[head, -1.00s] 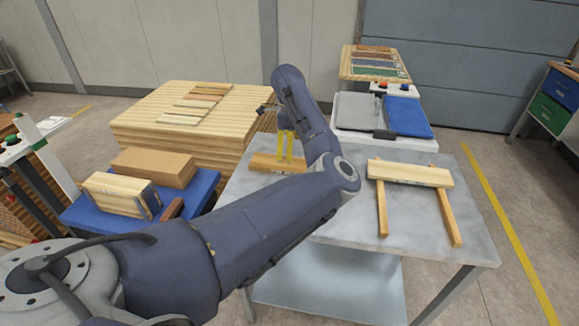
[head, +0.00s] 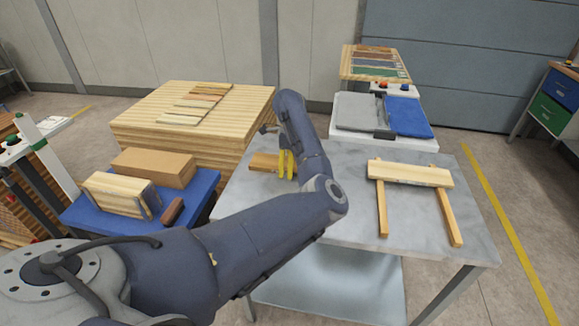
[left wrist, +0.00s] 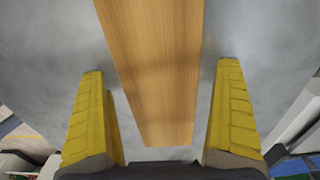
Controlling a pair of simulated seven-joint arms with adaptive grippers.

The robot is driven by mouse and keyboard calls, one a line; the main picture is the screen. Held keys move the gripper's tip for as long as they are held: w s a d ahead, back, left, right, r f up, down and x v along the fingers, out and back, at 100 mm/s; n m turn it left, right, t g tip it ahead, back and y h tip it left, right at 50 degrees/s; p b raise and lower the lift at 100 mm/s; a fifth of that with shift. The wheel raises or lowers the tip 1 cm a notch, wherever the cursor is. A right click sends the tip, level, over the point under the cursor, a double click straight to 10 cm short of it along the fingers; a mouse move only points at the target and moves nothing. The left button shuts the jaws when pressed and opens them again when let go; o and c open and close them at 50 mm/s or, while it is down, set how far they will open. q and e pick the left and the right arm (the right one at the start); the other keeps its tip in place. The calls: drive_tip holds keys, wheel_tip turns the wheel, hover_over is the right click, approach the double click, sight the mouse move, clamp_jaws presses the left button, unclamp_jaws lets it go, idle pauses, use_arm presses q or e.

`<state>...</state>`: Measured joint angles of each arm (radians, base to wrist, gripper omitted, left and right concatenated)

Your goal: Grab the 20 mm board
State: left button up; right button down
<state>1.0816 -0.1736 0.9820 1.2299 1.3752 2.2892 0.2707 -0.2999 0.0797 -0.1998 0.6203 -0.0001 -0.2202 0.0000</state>
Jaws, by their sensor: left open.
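A light-brown wooden board (head: 263,161) lies on the grey table, partly hidden behind my left gripper (head: 287,164) in the head view. In the left wrist view the same board (left wrist: 155,60) runs lengthwise between the two yellow fingers. My left gripper is open around the board, with a gap on each side. A second, paler board (head: 410,172) rests across two wooden strips on the right of the table. I cannot read a thickness on either board. My right gripper is not in view.
The grey table (head: 345,235) has free room between the boards. A blue stand (head: 85,213) with wooden blocks is at left. A stacked wooden pile (head: 150,105) stands behind it. A machine with a blue cover (head: 408,115) stands beyond the table.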

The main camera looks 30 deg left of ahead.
use_arm(q)
drive_tip(key=shift+c, duration=0.2)
drive_tip(key=c, duration=1.5)
drive_tip(key=shift+r, duration=0.1)
